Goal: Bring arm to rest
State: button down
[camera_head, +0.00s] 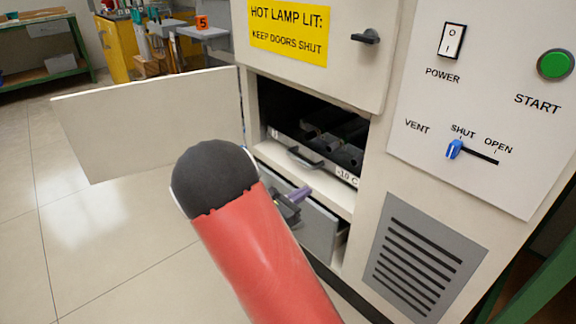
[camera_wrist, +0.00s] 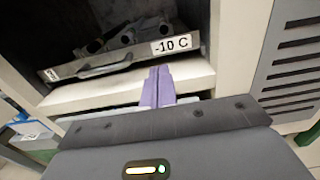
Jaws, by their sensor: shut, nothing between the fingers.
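My gripper (camera_wrist: 158,88) shows in the wrist view as two purple fingers pressed together with nothing between them. It is in front of the cabinet, just below the shelf with the "-10 C" label (camera_wrist: 172,44). In the head view the purple fingertips (camera_head: 300,194) show past the end of my red and black arm, near the lower front of the cabinet. The arm hides most of the gripper in that view.
The cabinet door (camera_head: 150,120) stands open to the left. Inside the open bay, a drawer (camera_head: 305,158) holds several dark tubes. A control panel with a blue vent slider (camera_head: 454,149) is on the right. Open floor (camera_head: 110,235) lies at left.

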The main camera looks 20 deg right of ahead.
jog(key=s+r+m+g+y, duration=0.2)
jog(key=s+m+g+y, duration=0.15)
jog(key=s+m, duration=0.35)
jog(key=s+r+m+g+y, duration=0.35)
jog(key=s+m, duration=0.25)
jog(key=s, duration=0.3)
jog(key=s+a+r+m+t+y+p, duration=0.1)
jog(key=s+a+r+m+t+y, duration=0.5)
jog(key=s+a+m+y, duration=0.3)
jog(key=a+y, duration=0.1)
jog(key=a, duration=0.2)
jog(key=shift+s+a+r, duration=0.15)
jog(key=shift+s+r, duration=0.2)
jog(key=shift+r, duration=0.05)
